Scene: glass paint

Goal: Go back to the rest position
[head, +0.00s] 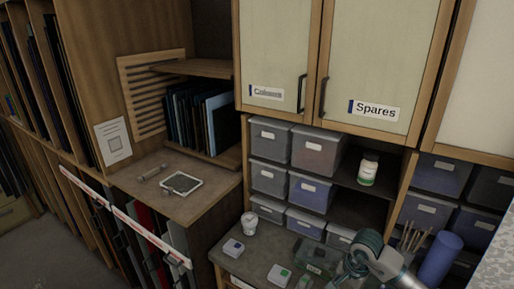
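No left arm or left gripper shows in the head view. A grey and teal rounded part, which looks like a link of my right arm, comes in at the bottom right edge, over the front of the counter (258,254). No fingertips can be made out on it, and I cannot see my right gripper. Whether anything is held is hidden from this view.
On the counter are a white jar (249,222), two small boxes (233,248) (279,275) and a dark green container (316,257). A blue cylinder (440,258) stands at right. A white-lidded bottle (368,171) is on a shelf. A tablet-like panel (181,183) lies left.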

